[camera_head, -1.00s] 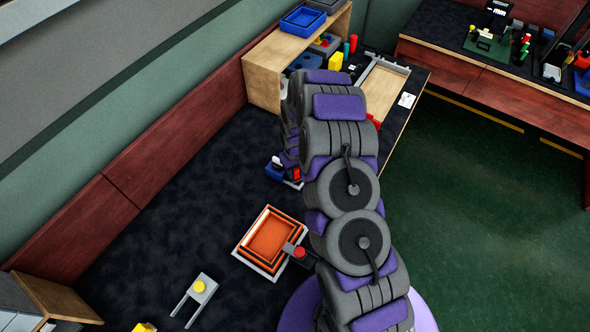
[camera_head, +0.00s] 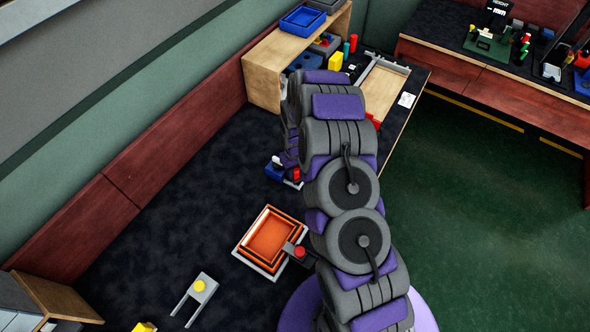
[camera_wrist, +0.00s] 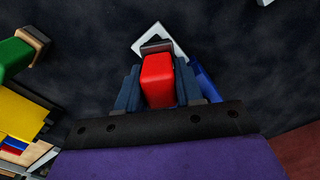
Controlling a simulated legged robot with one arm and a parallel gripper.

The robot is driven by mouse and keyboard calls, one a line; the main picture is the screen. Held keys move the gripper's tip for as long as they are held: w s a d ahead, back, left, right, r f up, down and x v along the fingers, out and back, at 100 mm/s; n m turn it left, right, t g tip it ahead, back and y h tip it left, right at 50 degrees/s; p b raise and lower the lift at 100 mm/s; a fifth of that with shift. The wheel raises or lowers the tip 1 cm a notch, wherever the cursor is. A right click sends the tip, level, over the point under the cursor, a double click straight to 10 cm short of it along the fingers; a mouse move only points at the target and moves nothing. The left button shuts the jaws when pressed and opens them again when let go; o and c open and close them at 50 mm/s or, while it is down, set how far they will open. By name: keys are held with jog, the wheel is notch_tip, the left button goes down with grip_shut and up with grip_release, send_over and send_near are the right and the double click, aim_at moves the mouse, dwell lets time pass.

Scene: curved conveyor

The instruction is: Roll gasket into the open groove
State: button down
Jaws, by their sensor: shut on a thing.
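My gripper (camera_wrist: 158,88) shows in the wrist view, its two dark fingers shut on a red block-like handle (camera_wrist: 158,78). A dark part sits at the far end of the handle. Beyond it are a pale square-cornered piece (camera_wrist: 178,40) and a blue piece (camera_wrist: 204,84), partly hidden. In the head view my arm covers the gripper. An orange frame-shaped piece (camera_head: 268,238) lies in a pale square tray (camera_head: 243,257) on the dark bench. A dark block with a red knob (camera_head: 300,252) stands at its right corner. I cannot tell which part is the gasket or groove.
A grey forked piece with a yellow knob (camera_head: 199,287) lies to the left on the bench. A wooden shelf (camera_head: 262,80) with a blue bin (camera_head: 302,20) stands at the back. A small blue-and-white piece (camera_head: 275,170) shows beside my arm. The bench left of the tray is largely clear.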

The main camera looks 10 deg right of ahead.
jog(key=shift+r, duration=0.1)
jog(key=shift+r+p, duration=0.9)
jog(key=shift+r, duration=2.5)
